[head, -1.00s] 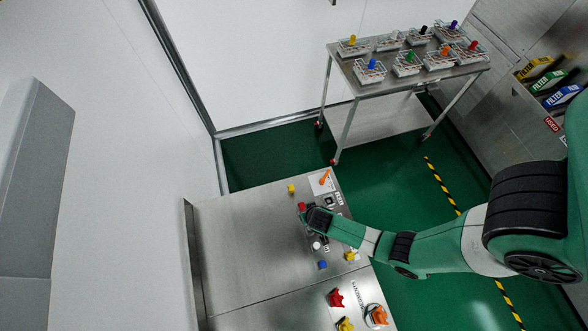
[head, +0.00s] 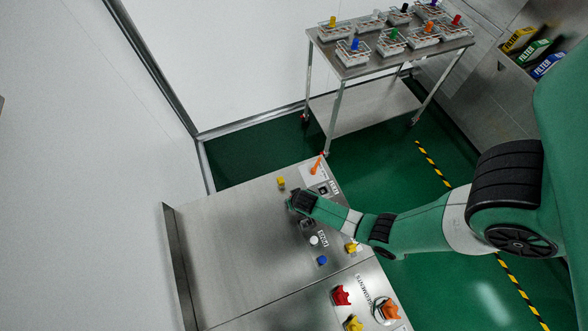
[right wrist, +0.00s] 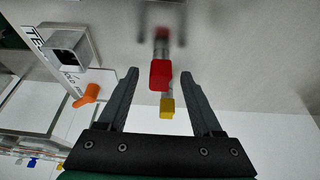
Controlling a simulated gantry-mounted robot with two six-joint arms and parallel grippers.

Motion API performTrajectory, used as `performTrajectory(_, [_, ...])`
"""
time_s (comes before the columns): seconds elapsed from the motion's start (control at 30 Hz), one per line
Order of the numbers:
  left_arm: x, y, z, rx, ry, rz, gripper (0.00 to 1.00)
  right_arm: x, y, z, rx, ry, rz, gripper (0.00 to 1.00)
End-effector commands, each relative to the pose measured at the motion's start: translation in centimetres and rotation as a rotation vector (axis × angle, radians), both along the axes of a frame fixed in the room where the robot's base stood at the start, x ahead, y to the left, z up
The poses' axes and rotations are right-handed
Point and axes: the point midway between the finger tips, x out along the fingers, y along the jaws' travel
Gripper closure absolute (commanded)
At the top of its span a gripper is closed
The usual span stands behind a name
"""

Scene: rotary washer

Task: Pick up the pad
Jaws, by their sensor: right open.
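A small red block (right wrist: 160,74), which may be the pad, sits between the fingertips of my right gripper (right wrist: 160,80) in the right wrist view. The fingers are open, with a gap on each side of the block. A yellow block (right wrist: 167,108) shows just beyond it, and it also stands on the steel table in the head view (head: 281,183). In the head view my right gripper (head: 297,203) is low over the table and hides the red block. My left gripper is not in view.
The steel table (head: 235,250) is clear on its left side. An orange piece (head: 317,165), a white knob (head: 314,240) and a blue knob (head: 322,260) stand near the right gripper. A cart (head: 375,62) with several small baskets stands behind.

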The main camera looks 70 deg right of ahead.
Motion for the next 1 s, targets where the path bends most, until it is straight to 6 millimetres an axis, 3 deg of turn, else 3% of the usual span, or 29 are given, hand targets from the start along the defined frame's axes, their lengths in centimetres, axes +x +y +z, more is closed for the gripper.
performTrajectory(0.03, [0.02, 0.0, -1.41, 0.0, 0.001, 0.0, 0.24, 0.17, -0.26, -1.6, 0.001, 0.002, -0.001, 0.33])
performTrajectory(0.07, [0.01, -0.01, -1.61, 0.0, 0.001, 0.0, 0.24, 0.24, -0.37, -1.91, 0.001, 0.002, 0.0, 0.33])
performTrajectory(0.33, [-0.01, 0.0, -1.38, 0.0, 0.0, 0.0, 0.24, 0.42, -0.54, -1.81, 0.001, 0.0, 0.001, 0.35])
performTrajectory(0.7, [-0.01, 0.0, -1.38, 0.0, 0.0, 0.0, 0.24, 0.4, -0.52, -1.81, 0.001, 0.001, 0.001, 1.0])
performTrajectory(1.0, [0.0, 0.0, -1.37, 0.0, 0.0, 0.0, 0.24, 0.4, -0.51, -1.81, 0.001, 0.0, 0.001, 1.0])
